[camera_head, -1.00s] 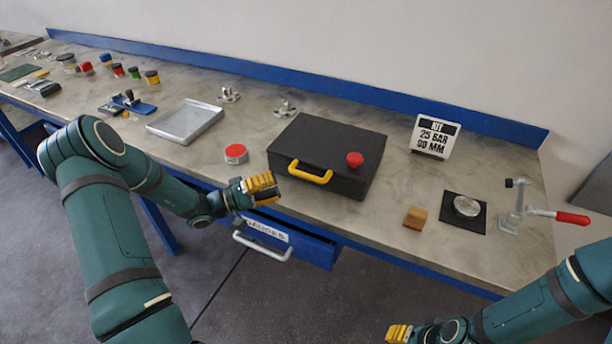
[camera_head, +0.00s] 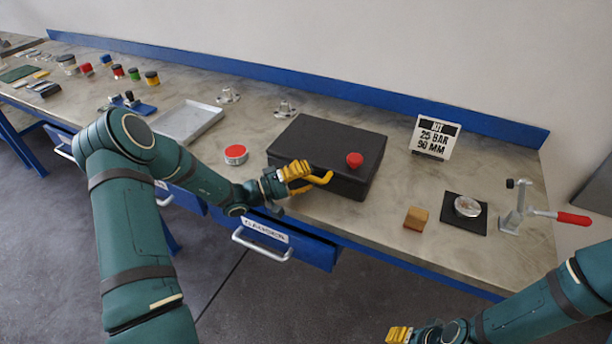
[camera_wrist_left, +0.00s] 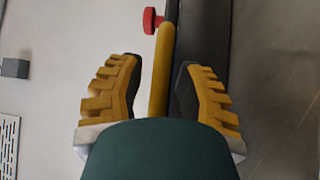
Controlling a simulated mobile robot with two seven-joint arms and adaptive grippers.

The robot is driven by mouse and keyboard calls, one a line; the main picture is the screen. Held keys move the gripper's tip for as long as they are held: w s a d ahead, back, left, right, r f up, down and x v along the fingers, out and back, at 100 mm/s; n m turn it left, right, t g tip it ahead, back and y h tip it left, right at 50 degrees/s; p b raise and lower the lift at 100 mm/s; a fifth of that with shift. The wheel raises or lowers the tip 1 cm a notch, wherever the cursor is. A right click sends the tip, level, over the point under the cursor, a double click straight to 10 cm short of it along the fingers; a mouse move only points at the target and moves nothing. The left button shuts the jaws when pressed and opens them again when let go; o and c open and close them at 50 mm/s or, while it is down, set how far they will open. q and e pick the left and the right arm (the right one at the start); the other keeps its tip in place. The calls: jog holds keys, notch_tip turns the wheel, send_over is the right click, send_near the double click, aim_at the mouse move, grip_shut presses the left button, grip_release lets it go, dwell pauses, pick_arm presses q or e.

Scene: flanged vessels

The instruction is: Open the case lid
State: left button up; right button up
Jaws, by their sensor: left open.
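The black case (camera_head: 325,148) lies shut on the workbench, with a red knob (camera_head: 354,160) on its lid at the right. Its yellow handle (camera_head: 322,179) is on the front side and partly hidden by my left gripper in the head view. My left gripper (camera_head: 303,174) is at the handle. In the left wrist view its fingers (camera_wrist_left: 157,88) are open, one on each side of the yellow handle (camera_wrist_left: 161,75), with gaps between. The red knob (camera_wrist_left: 152,21) shows beyond. My right gripper (camera_head: 398,335) is at the bottom edge, away from the case; its jaw state is unclear.
A red-topped tin (camera_head: 236,154) and a metal tray (camera_head: 188,122) are left of the case. A wooden block (camera_head: 416,218), a black pad (camera_head: 480,222) and a red-handled clamp (camera_head: 517,208) are to the right. A drawer (camera_head: 290,240) stands open below the bench edge.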

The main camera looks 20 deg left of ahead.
pick_arm(q)
grip_shut()
jog(key=shift+r, duration=0.15)
pick_arm(e)
jog(key=shift+r, duration=0.1)
